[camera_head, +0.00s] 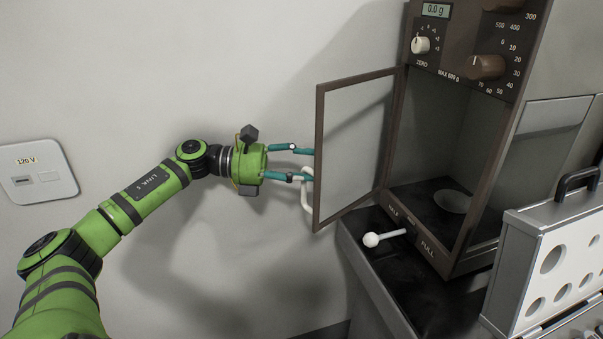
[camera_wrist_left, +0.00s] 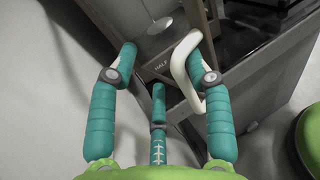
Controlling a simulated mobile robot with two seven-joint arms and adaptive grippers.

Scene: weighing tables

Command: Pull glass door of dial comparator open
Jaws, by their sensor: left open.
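The dial comparator (camera_head: 460,72) is a tall brown cabinet with dials on top and an open chamber below. Its glass door (camera_head: 355,140), framed in brown, stands swung out to the left of the chamber. The door's white bar handle (camera_head: 306,195) shows at its outer edge. My left gripper (camera_head: 311,165) is open at that edge, its teal fingertips close to the frame. In the left wrist view the handle (camera_wrist_left: 183,72) lies between the spread fingers, nearer the right one; contact with that finger is unclear. My right gripper is not in view.
The dark tabletop (camera_head: 400,290) is below. A white case with round holes (camera_head: 540,285) stands at right. A wall socket (camera_head: 38,170) is at left.

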